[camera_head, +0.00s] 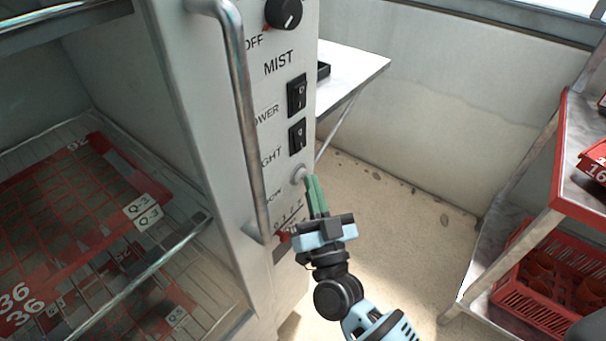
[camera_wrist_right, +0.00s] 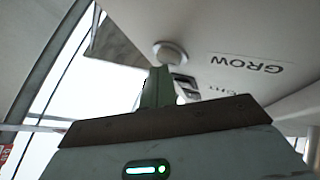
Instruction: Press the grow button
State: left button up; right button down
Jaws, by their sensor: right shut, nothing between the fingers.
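The grow button (camera_head: 299,173) is a round, pale button on the grey control panel, below the light switch (camera_head: 297,135). Its label is partly hidden by the door handle in the head view. My right gripper (camera_head: 313,182) is shut and empty, with its green fingertips right beside the button. In the right wrist view, the round button (camera_wrist_right: 170,52) shows just beyond the fingertips (camera_wrist_right: 158,72), next to the upside-down word GROW. I cannot tell whether the fingertips touch it. My left gripper is not in view.
A metal door handle (camera_head: 246,120) runs down the panel's left side. The power switch (camera_head: 297,94) and mist knob (camera_head: 284,12) sit above. Red trays (camera_head: 85,215) lie inside the open cabinet at left. A shelf rack (camera_head: 515,235) with a red crate (camera_head: 540,290) stands at right.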

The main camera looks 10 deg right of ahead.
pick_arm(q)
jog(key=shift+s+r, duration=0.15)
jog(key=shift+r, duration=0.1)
pick_arm(e)
jog(key=shift+s+d, duration=0.35)
jog(key=shift+s, duration=0.1)
pick_arm(q)
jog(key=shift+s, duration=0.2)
jog(key=shift+p, duration=0.3)
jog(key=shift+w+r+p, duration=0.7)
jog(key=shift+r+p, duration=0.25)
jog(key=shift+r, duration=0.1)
pick_arm(e)
jog(key=s+d, duration=0.1)
jog(key=s, duration=0.1)
jog(key=s+d, duration=0.2)
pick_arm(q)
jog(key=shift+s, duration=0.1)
